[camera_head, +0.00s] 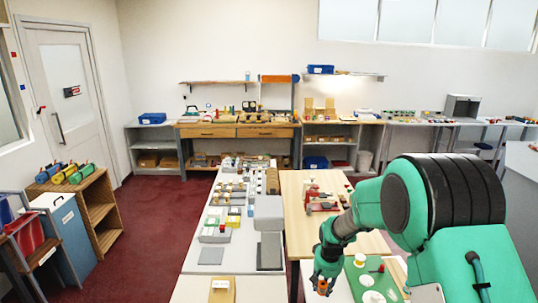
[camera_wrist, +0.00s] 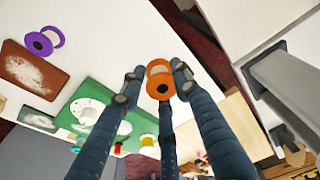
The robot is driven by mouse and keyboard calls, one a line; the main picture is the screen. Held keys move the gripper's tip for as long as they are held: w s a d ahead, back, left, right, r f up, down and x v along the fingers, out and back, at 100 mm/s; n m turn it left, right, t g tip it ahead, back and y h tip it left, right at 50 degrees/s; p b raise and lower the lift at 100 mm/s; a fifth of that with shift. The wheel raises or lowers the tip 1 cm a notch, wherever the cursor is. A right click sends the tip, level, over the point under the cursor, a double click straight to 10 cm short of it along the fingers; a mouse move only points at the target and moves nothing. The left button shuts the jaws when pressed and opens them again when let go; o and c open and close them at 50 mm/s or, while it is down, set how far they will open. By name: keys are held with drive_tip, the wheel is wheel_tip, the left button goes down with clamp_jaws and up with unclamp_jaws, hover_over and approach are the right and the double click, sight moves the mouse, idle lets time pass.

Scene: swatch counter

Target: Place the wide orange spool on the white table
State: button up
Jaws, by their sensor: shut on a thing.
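An orange spool (camera_wrist: 158,82) with wide flanges sits between the fingertips of my gripper (camera_wrist: 156,78) in the wrist view. The fingers are shut on it, and it appears over a white table (camera_wrist: 120,25). How far the spool is above the table is hard to tell. In the head view my gripper (camera_head: 324,281) is at the lower middle, left of the green board, with a bit of the orange spool (camera_head: 322,286) showing.
On the white table lie a purple spool (camera_wrist: 54,34), a brown board (camera_wrist: 30,76) with a pale patch, and a green board (camera_wrist: 100,93) with white round pieces and small spools. The green board also shows in the head view (camera_head: 383,284).

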drive_tip(key=shift+s+d, duration=0.1)
drive_tip(key=s+d+r+m, duration=0.2)
drive_tip(key=s+d+m, duration=0.5)
drive_tip(key=s+m, duration=0.2)
drive_tip(key=shift+s+d+g+h+b, duration=0.3)
drive_tip(key=shift+s+d+h+b, duration=0.15)
drive_tip(key=shift+s, duration=0.9)
drive_tip(key=shift+f+b, duration=0.6)
drive_tip(key=shift+f, duration=2.45)
drive_tip(key=shift+f+b, duration=0.35)
drive_tip(key=shift+f, duration=1.5)
drive_tip(key=shift+f, duration=0.15)
